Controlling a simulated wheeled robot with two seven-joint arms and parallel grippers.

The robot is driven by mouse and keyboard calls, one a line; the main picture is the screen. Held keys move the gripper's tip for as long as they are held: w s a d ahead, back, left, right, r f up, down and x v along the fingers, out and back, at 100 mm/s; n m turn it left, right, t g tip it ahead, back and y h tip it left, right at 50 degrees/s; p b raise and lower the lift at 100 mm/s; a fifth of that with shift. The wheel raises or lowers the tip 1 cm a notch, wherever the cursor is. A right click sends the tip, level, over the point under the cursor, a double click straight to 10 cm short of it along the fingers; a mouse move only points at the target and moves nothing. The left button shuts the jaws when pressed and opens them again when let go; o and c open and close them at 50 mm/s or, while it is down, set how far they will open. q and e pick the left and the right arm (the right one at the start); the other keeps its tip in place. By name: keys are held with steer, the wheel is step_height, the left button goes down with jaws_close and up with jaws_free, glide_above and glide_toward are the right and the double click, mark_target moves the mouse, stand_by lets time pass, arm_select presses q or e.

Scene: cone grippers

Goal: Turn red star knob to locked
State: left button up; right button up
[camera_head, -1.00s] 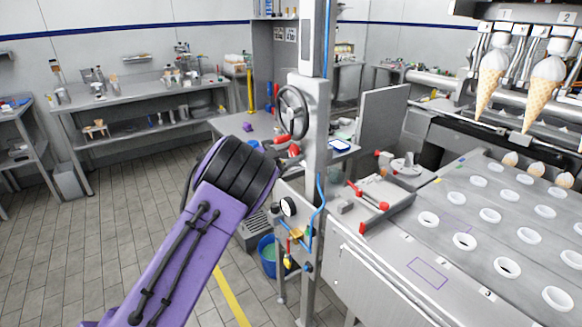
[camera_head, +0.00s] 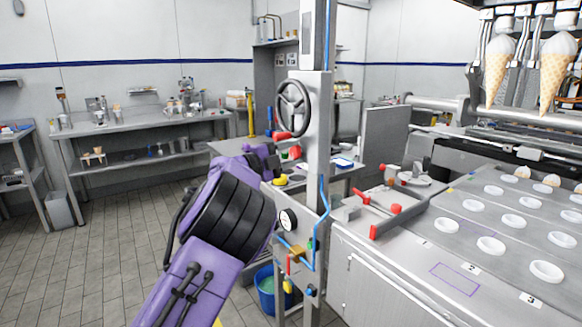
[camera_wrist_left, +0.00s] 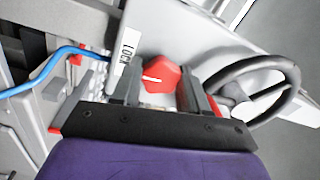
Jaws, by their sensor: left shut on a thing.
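The red star knob (camera_wrist_left: 162,76) shows in the left wrist view between the two fingers of my left gripper (camera_wrist_left: 158,92), on the face of a grey panel. A white pointer mark runs across it. A white label reading "LOCK" (camera_wrist_left: 127,46) is on the panel, up and left of the knob. In the head view the knob (camera_head: 295,152) is a small red spot on the upright column, with my left gripper (camera_head: 284,160) against it from the left. My left gripper is shut on the knob. My right gripper is not in view.
A black handwheel (camera_head: 293,108) stands just above the knob on the metal column (camera_head: 318,150). A gauge (camera_head: 288,220), blue hose (camera_head: 325,210) and small valves are below. A machine plate with white-rimmed holes (camera_head: 450,265) fills the right. The floor at left is open.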

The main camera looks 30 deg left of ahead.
arm_select(q)
steer(key=shift+f+m+b, duration=0.15)
steer(key=shift+m+b, duration=0.35)
steer(key=o, duration=1.1)
steer(key=shift+c, duration=0.2)
steer(key=shift+r, duration=0.2)
